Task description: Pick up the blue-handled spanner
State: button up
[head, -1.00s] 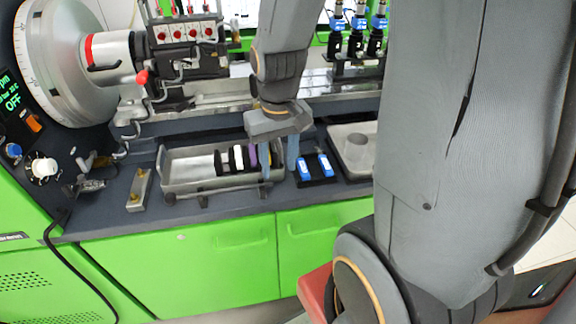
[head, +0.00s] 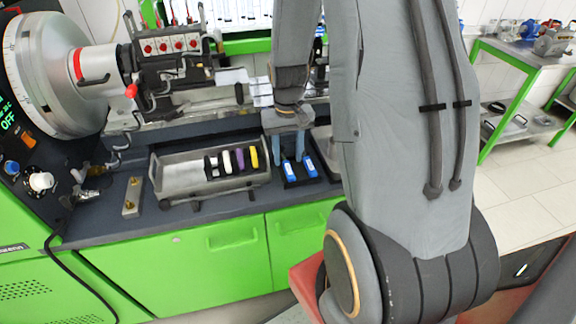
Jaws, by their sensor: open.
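Two blue items with pale markings, a left one (head: 289,170) and a right one (head: 310,167), lie side by side on a black holder (head: 298,183) on the dark bench. I cannot tell whether either is the blue-handled spanner; no spanner shape is clear. My gripper (head: 288,150) points down with its fingers apart, just behind or above the blue items. It holds nothing that I can see. Its exact height over them is unclear. The grey tray (head: 181,178) to the left holds a rack of black, white, purple and yellow handles (head: 240,160).
My arm hides much of a second metal tray (head: 325,147) right of the holder. A small metal block (head: 132,197) lies left of the grey tray. Green cabinets (head: 170,265) form the bench front. A green-legged table (head: 500,90) stands at right.

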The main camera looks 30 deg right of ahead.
aim_at(286, 163)
jog(key=shift+f+p, duration=0.35)
jog(key=shift+f, duration=1.1)
grip_shut()
